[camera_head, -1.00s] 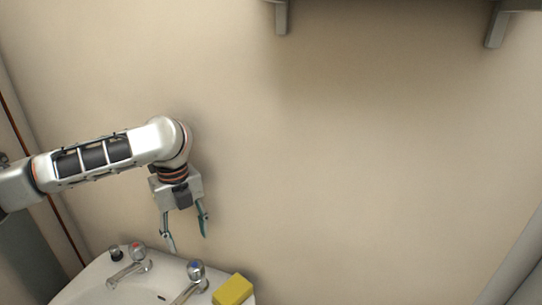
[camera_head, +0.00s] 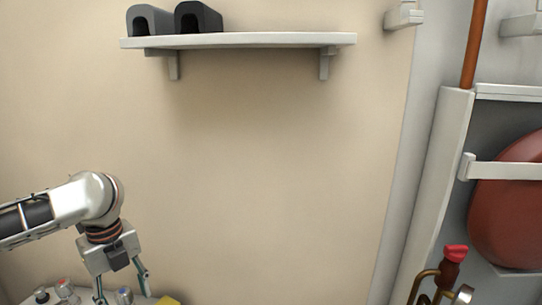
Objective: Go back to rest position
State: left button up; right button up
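My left gripper (camera_head: 122,287) is at the lower left, hanging downward from my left arm. Its two fingers are spread apart, with nothing seen between them. It is above the back of the white sink (camera_head: 22,299), of which only a strip shows at the bottom edge. A tap with a red-marked knob (camera_head: 64,287) and one with a blue-marked knob (camera_head: 124,296) show near it. A yellow sponge-like block (camera_head: 168,300) is partly cut off at the bottom edge. My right gripper is not in view.
A white wall shelf (camera_head: 240,41) holds two dark arched objects (camera_head: 150,20) at its left end. At the right, a cabinet frame (camera_head: 447,190) holds a large red tank (camera_head: 510,205). A red-handled valve (camera_head: 455,255) and copper pipes stand below. The middle wall is clear.

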pick_arm(q)
jog(key=d+f+n+t+h, duration=0.6)
jog(key=d+f+n, duration=0.5)
jog(key=d+f, duration=1.1)
jog(key=s+a+f+n+t+y, duration=0.2)
jog(key=s+a+f+n, duration=0.3)
jog(key=s, duration=0.3)
jog(key=s+a+f+n+t+y, duration=0.2)
jog(key=s+a+f+n, duration=0.3)
jog(key=s+a+f, duration=0.1)
jog(key=s+a, duration=0.1)
jog(key=s, duration=0.1)
jog(key=shift+s+a+f+n, duration=0.25)
jog(key=shift+s+n, duration=0.05)
jog(key=shift+n, duration=0.1)
